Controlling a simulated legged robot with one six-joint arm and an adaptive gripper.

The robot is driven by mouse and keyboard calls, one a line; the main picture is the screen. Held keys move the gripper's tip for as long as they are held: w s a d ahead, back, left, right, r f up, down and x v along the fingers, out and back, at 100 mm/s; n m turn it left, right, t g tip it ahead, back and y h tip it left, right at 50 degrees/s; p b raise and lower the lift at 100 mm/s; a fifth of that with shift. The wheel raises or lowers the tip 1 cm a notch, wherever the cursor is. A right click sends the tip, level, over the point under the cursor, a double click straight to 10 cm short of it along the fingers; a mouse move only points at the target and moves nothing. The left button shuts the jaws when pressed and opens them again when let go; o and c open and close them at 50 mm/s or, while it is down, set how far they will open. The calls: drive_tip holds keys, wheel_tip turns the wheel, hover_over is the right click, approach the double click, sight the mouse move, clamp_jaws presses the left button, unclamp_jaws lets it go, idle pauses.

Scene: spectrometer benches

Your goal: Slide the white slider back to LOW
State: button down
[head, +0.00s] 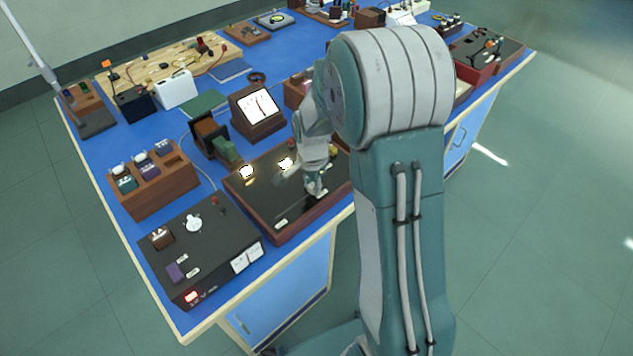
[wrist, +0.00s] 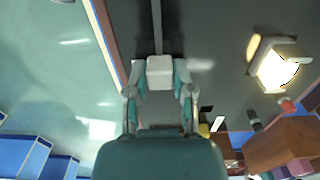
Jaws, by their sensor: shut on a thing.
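The white slider (wrist: 159,66) is a small white block at the end of a straight slot (wrist: 156,25) in the wrist view. My gripper (wrist: 160,78) is shut on it, one finger on each side. In the head view my gripper (head: 314,186) reaches down onto the dark panel (head: 258,203) in its wooden frame, near the front edge. There the slider is hidden by my gripper. A small pale label (head: 281,224) is on the panel near its front left corner; its text is too small to read.
Two lit lamps (head: 246,172) stand on the panel's back side; one shows large in the wrist view (wrist: 277,70). A black control box (head: 200,250) is to the left, a wooden rack (head: 152,180) behind it. A meter (head: 258,108) stands behind the panel.

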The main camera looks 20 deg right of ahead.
sight(277, 217)
drive_tip(key=s+a, duration=0.1)
drive_tip(key=a, duration=0.2)
drive_tip(key=s+a, duration=0.1)
drive_tip(key=a, duration=0.3)
drive_tip(key=s+a, duration=0.1)
drive_tip(key=a, duration=0.2)
drive_tip(key=shift+s+a, duration=0.35)
drive_tip(key=shift+s, duration=0.05)
drive_tip(key=shift+d, duration=0.2)
drive_tip(key=shift+c, duration=2.4)
unclamp_jaws()
drive_tip(key=shift+a, duration=0.35)
drive_tip(key=shift+d+r, duration=0.2)
drive_tip(key=shift+r, duration=0.1)
wheel_tip(277, 217, up, 11)
drive_tip(key=shift+a+r, duration=0.15)
drive_tip(key=shift+a, duration=0.05)
